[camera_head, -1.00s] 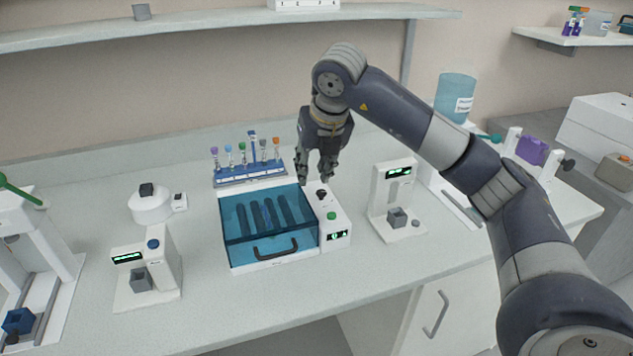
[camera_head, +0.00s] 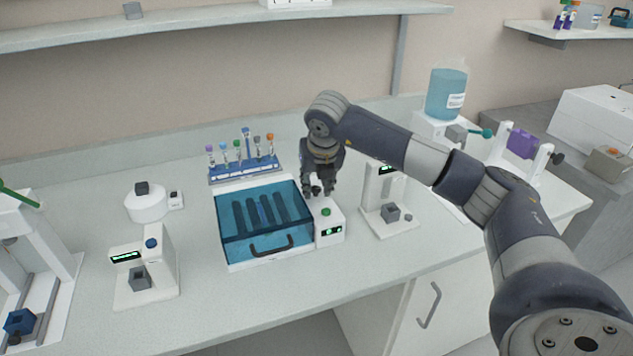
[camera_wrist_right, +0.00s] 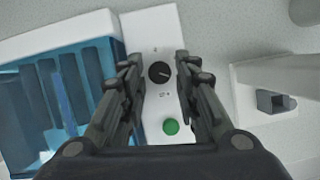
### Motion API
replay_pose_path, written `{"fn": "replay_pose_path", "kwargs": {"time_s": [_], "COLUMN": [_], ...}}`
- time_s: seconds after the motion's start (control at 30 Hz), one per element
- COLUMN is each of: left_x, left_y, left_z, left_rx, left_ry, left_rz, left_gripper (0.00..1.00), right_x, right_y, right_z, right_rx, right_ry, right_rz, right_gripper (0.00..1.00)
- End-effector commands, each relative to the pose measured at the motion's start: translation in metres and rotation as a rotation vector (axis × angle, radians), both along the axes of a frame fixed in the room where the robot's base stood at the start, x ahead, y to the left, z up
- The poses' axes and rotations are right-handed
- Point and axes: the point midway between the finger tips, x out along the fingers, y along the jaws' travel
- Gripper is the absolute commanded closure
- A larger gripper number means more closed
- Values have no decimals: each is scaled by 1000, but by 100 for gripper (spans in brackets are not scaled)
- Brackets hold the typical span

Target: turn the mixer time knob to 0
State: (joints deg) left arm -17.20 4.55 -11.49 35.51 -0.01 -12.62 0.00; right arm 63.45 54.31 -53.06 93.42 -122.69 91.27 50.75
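The mixer (camera_head: 228,255) is a white box with a blue see-through lid and a black handle, and it stands in the middle of the bench. Its control panel (camera_head: 331,222) on the right side bears a green button (camera_head: 326,211) and a small lit display (camera_head: 332,231). The black time knob (camera_wrist_right: 159,72) shows in the right wrist view; in the head view my gripper hides it. My right gripper (camera_head: 319,192) points down over the knob. In the wrist view its open fingers (camera_wrist_right: 160,75) lie on either side of the knob, apart from it. My left gripper is not in view.
A tube rack (camera_head: 243,172) with several capped tubes stands behind the mixer. A white device with a grey cup (camera_head: 389,213) stands close to the right of the panel. Another such device (camera_head: 145,265) stands at the left. The front bench strip is clear.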

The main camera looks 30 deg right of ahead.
Motion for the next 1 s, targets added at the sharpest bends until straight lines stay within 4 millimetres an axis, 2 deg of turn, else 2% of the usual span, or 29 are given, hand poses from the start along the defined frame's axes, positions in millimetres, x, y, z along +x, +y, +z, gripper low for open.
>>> {"fn": "replay_pose_path", "kwargs": {"time_s": [0.2, 0.33, 0.7, 1.0], "left_x": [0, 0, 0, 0], "left_y": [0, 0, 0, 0], "left_z": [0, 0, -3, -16], "left_rx": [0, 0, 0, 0], "left_ry": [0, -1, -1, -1], "left_rz": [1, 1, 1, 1], "left_gripper": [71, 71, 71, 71], "right_x": [0, 0, 0, 0], "right_y": [0, 0, 0, -3], "right_z": [-1, 0, -1, -2], "right_rx": [0, 0, 1, 1], "right_ry": [0, 0, 0, -1], "right_rz": [1, 1, 32, 207], "right_gripper": [71, 100, 100, 100]}}
